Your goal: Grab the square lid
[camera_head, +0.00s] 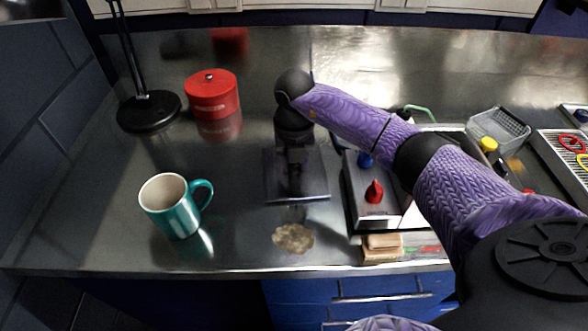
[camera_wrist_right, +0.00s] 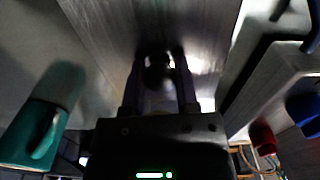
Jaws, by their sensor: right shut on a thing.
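The square lid (camera_head: 318,187) is a flat, shiny metal plate near the middle of the bench in the head view. Its metal surface also fills the upper middle of the right wrist view (camera_wrist_right: 115,30). My right gripper (camera_head: 294,186) points down over the lid's middle. In the right wrist view, its fingers are closed around a round, shiny knob (camera_wrist_right: 160,72) on the lid. The gripper hides part of the lid. I cannot tell whether the lid touches the bench. My left gripper is not in view.
A teal mug (camera_head: 177,213) stands to the left, and a red round tin (camera_head: 211,95) behind it. A black lamp base (camera_head: 148,111) is at far left. A metal box with a red knob (camera_head: 374,191) stands close right. A brownish patch (camera_head: 293,237) lies in front.

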